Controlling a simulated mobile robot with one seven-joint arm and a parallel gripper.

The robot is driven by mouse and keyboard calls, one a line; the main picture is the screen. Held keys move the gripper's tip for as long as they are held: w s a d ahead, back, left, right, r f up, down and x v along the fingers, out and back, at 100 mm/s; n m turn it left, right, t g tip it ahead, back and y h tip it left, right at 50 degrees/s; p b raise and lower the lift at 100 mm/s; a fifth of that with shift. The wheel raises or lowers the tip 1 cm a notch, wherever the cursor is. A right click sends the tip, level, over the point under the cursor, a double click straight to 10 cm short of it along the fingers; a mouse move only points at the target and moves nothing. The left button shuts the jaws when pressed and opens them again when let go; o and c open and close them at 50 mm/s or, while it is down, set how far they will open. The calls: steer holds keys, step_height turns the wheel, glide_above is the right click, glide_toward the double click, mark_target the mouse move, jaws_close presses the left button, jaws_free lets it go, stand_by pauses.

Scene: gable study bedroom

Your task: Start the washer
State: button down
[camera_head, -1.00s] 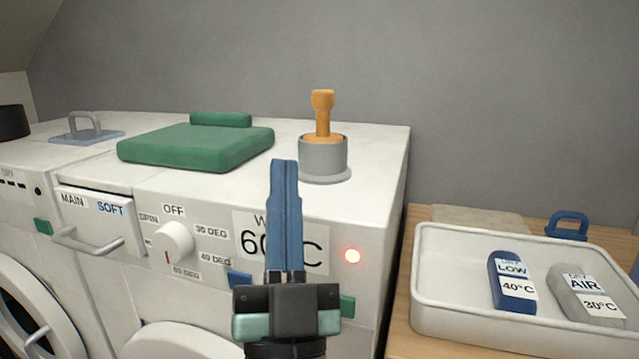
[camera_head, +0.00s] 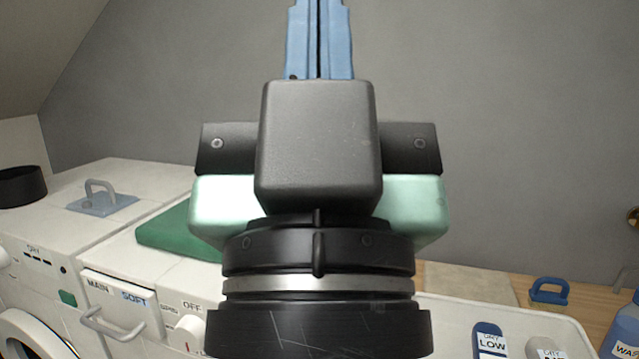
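The white washer (camera_head: 172,284) stands at the lower left, largely hidden behind my gripper. Its detergent drawer (camera_head: 120,309), marked MAIN and SOFT, looks closed. Part of the white dial (camera_head: 190,332) shows below the OFF label at the bottom edge. The 60°C label, the lamp and the buttons on the right of the panel are hidden or out of view. My gripper (camera_head: 319,12) is raised close to the camera, pointing up, with its blue fingers together and nothing seen between them. Its fingertips run past the top edge.
A green folded item (camera_head: 165,232) lies on the washer top. A dryer (camera_head: 45,235) stands left with a grey handled plate (camera_head: 103,200) on top. At right, a white tray (camera_head: 448,320) with tags and a blue bottle (camera_head: 622,330) sit on a wooden surface.

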step_height(320, 180, up, 3)
steer(key=shift+f+p, duration=0.15)
steer(key=shift+p, duration=0.5)
steer(key=shift+f, duration=0.1)
